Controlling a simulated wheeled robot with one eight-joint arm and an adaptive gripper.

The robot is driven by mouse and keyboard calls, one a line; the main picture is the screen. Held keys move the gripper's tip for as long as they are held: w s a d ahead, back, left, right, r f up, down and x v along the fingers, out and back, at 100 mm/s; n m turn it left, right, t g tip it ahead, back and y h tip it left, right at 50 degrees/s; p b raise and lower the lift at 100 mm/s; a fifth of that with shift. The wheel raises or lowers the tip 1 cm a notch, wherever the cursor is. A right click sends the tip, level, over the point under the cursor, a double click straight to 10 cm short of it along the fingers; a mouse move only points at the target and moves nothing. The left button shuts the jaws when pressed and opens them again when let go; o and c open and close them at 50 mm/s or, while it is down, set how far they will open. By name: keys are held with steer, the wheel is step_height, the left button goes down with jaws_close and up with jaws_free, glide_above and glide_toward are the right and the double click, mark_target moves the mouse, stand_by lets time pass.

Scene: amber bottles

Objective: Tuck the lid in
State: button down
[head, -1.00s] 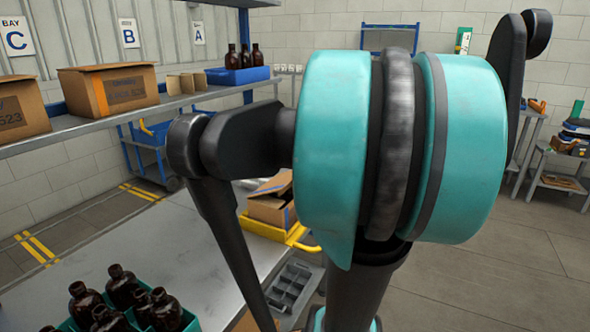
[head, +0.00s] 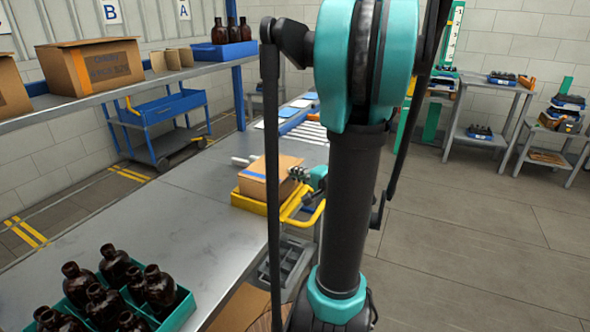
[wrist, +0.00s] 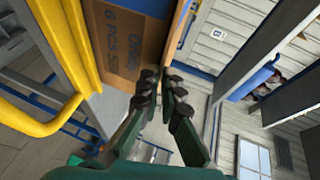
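A cardboard box (head: 262,188) sits in a yellow tray (head: 250,206) at the table's far right end. Its top, with the lid (head: 275,166), looks nearly flat; whether the lid's edge is tucked in cannot be told. My gripper (head: 301,174) is at the box's right side, near the top edge, partly behind my arm. In the wrist view the printed box face (wrist: 125,45) is ahead, beyond the fingertips (wrist: 160,82). The fingers are a little apart, with a narrow gap and nothing visibly held. Contact with the box cannot be told.
A teal crate (head: 178,318) of amber bottles (head: 115,265) stands at the table's near left. A shelf (head: 130,86) with boxes and a blue bottle bin (head: 222,50) runs above. A yellow rail (head: 308,222) curves beside the tray. The middle tabletop is clear.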

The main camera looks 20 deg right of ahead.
steer(key=shift+s+f, duration=0.15)
steer(key=shift+f, duration=0.3)
steer(key=shift+a, duration=0.1)
steer(key=c, duration=1.8)
jaws_free()
steer(key=shift+f, duration=0.1)
steer(key=shift+o, duration=0.2)
steer(key=v, duration=1.2)
